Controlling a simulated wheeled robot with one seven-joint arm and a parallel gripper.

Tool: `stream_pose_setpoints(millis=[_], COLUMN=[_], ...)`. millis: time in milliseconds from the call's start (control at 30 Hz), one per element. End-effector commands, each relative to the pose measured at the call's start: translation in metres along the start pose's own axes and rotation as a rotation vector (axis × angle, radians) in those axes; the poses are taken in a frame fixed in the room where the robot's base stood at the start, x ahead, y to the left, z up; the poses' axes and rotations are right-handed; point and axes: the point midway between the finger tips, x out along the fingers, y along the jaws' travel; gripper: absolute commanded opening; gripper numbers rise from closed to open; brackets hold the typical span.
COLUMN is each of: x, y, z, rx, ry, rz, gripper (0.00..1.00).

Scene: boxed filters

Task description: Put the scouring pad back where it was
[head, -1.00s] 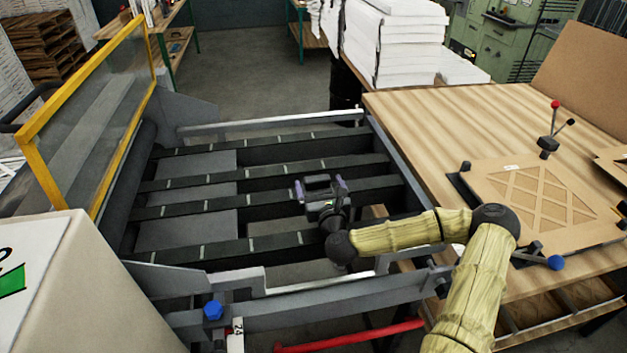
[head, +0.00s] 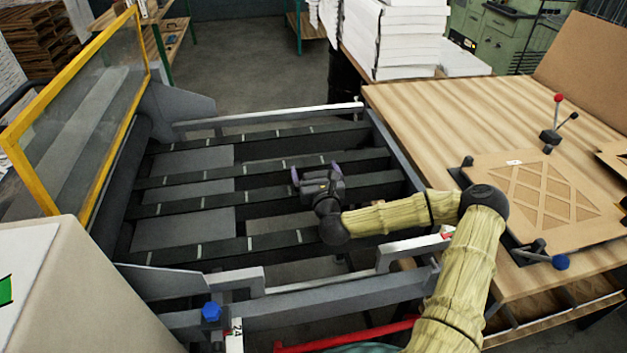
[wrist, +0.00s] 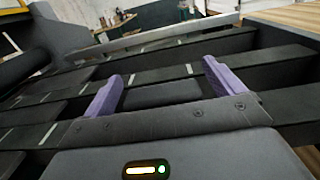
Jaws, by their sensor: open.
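I cannot make out a scouring pad in either view. My gripper (head: 316,173) is over the dark slatted conveyor bed (head: 185,208) in the head view, with its purple fingers pointing away from me. In the wrist view the two purple fingers (wrist: 163,76) stand wide apart with nothing between them. Past them lie the dark belts of the bed. My gripper is open and empty.
A wooden table (head: 420,105) stands right of the bed, holding a lattice-cut board (head: 545,190) and toggle clamps. White paper stacks (head: 405,45) stand behind. A yellow-framed clear guard (head: 75,110) and a pale box (head: 70,290) are at left. A grey rail (head: 330,295) crosses in front.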

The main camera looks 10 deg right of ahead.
Motion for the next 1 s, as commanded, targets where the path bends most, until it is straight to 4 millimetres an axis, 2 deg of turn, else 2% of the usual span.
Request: stream_pose_setpoints(millis=[333, 567, 667, 867, 1000], x=[0.0, 0.0, 0.0, 0.0, 0.0], y=[0.002, 0.003, 0.002, 0.002, 0.001], z=[0.0, 0.0, 0.0, 0.002, 0.013], rx=[0.0, 0.0, 0.0, 0.0, 0.0], ry=[0.0, 0.0, -0.001, -0.001, -0.003], rz=[0.003, 0.004, 0.004, 0.003, 0.002], gripper=[0.92, 0.47, 0.4, 0.4, 0.4])
